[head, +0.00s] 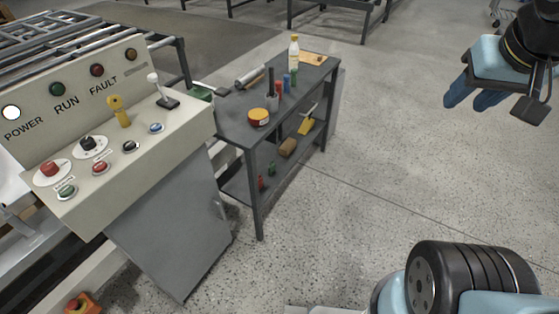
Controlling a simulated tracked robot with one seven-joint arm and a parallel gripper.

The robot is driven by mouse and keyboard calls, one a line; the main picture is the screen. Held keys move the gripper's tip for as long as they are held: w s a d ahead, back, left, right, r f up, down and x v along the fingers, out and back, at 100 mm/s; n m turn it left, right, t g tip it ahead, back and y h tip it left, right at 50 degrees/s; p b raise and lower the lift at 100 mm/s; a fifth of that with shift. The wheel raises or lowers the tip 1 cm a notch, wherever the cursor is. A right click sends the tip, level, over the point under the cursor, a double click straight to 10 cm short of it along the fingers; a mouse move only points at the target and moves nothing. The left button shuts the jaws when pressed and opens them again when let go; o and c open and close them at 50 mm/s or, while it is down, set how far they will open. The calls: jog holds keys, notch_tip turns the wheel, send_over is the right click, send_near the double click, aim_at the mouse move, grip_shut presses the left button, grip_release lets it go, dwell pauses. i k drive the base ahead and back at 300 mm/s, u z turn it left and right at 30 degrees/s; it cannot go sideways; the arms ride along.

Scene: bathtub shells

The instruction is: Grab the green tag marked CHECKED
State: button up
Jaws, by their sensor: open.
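I cannot make out a green tag marked CHECKED in the head view. My gripper (467,104) is at the upper right, with its blue fingers pointing down and to the left. It is open, with nothing visible between the fingers. It hangs over bare floor, well to the right of the workbench and the control console.
A grey control console (165,145) with buttons, a yellow key-like part (118,108) and a white-topped lever (154,80) stands at left. A dark two-level workbench (240,128) holds a bottle (294,52), an orange tin (259,117) and tools. Floor (400,150) right of it is clear.

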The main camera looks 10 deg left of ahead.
aim_at(271, 167)
jog(key=z, duration=0.1)
jog(key=k, duration=0.85)
jog(key=u, duration=0.15)
jog(key=i, duration=1.5)
